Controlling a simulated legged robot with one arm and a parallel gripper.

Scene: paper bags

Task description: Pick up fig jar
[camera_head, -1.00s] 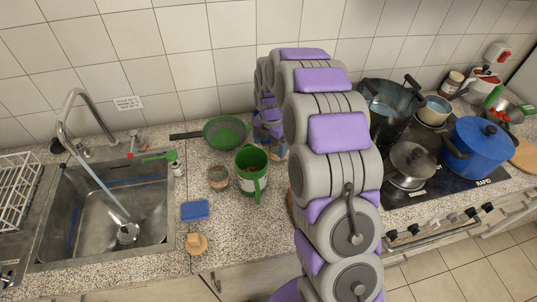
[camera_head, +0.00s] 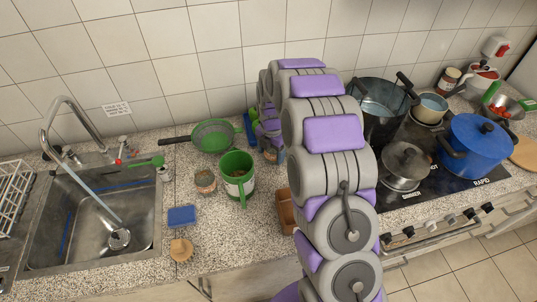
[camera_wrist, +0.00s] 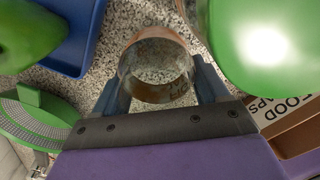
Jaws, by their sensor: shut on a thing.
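A clear glass jar with a brownish band, which I take for the fig jar, sits between my fingers in the wrist view (camera_wrist: 155,68). My gripper (camera_wrist: 158,85) is shut on its sides, and speckled counter shows through the glass. In the head view the held jar (camera_head: 271,154) is partly hidden by my arm, just right of the green mug (camera_head: 236,174). I cannot tell whether it is clear of the counter. A second small glass jar (camera_head: 205,182) stands left of the mug.
A green strainer (camera_head: 212,136) lies behind the mug. A blue object (camera_wrist: 68,35) is close to my left finger in the wrist view. The sink (camera_head: 95,215) is left; pots and the stove (camera_head: 425,190) are right.

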